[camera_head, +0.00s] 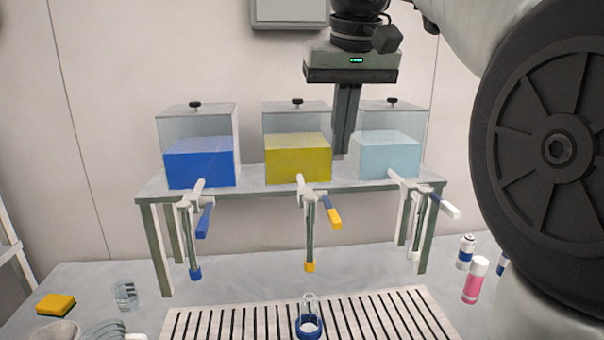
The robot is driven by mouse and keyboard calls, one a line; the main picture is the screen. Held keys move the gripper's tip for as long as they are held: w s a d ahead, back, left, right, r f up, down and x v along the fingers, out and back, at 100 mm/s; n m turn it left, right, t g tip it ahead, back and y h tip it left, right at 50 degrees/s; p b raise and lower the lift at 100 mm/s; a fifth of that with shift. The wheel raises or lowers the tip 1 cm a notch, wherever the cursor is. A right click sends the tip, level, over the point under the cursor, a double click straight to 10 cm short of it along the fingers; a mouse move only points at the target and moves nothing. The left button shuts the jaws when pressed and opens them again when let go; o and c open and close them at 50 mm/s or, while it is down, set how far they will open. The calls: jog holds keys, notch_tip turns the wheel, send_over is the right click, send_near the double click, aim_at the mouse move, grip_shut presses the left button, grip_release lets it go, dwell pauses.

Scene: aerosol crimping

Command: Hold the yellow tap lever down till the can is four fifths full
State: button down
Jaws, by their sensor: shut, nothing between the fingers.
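The yellow tap lever (330,213) sticks out to the right of the middle tap, under the tank of yellow liquid (298,160). The tap's tube runs down to a yellow-tipped spout (310,266). A clear can in a blue ring holder (309,328) stands on the slatted drip tray (245,328) below that spout, partly cut off by the bottom edge; its fill level is too small to tell. My gripper (343,152) points down with its fingers shut and empty. It is above and apart from the lever, between the yellow and pale tanks in the picture.
A blue tank (200,165) and a pale tank (388,155) share the shelf (250,178), with a blue lever (204,221) and a white lever (443,206). A pink bottle (475,282) and small cans stand at right. A sponge (55,304) and a glass (125,295) are at left.

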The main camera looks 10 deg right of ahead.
aim_at(333, 215)
jog(key=b+x, duration=0.1)
jog(key=x, duration=0.7)
jog(key=s+b+x, duration=0.1)
jog(key=x, duration=0.4)
jog(key=shift+s+f+b, duration=0.1)
jog(key=shift+f+b, duration=0.2)
jog(key=shift+b, duration=0.05)
jog(key=shift+f, duration=0.1)
